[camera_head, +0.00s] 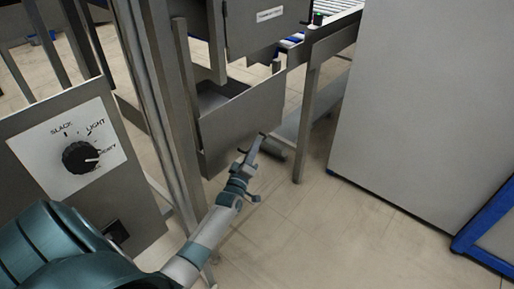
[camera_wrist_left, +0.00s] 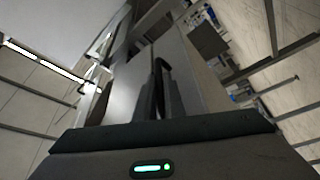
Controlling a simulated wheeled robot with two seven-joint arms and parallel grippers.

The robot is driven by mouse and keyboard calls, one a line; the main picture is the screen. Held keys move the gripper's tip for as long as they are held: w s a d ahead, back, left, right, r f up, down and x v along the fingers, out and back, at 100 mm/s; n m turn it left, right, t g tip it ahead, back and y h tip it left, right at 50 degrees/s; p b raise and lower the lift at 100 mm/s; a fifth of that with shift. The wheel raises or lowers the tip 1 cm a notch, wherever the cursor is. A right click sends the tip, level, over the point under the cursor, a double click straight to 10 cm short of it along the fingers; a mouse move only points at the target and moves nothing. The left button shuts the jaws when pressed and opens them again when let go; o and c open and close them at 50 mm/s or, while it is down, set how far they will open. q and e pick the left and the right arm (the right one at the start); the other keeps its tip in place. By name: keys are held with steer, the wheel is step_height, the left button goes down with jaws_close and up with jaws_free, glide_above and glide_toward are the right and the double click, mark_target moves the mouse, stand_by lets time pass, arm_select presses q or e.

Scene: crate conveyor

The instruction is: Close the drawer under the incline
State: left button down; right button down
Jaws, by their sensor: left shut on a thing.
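The grey drawer (camera_head: 243,128) under the incline is pulled out in the head view. Part of its dark interior shows behind its front panel. My left gripper (camera_head: 257,147) is at the right part of the drawer front, shut on the dark drawer handle. In the left wrist view the drawer front (camera_wrist_left: 127,88) rises ahead, and the handle (camera_wrist_left: 162,72) is a dark bar at the gripper's fingers. The fingers partly hide the grip. My right gripper is in neither view.
A panel with a black dial (camera_head: 80,157) stands at the left beside metal posts (camera_head: 165,90). A labelled grey box (camera_head: 262,28) is above the drawer. A conveyor (camera_head: 335,25) is behind. A large grey cabinet (camera_head: 425,100) stands right. Floor in front is clear.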

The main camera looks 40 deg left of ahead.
arm_select(q)
steer(key=c, duration=2.1)
jaws_free()
steer(key=shift+a, duration=0.35)
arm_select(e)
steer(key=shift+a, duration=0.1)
arm_select(q)
steer(key=shift+s+d, duration=0.1)
steer(key=v, duration=1.7)
steer(key=shift+s+d+p, duration=0.1)
steer(key=shift+d+p, duration=0.1)
steer(key=shift+p, duration=0.1)
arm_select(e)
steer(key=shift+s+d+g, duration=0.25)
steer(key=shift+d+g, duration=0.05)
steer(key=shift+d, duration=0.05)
arm_select(q)
steer(key=shift+f, duration=0.1)
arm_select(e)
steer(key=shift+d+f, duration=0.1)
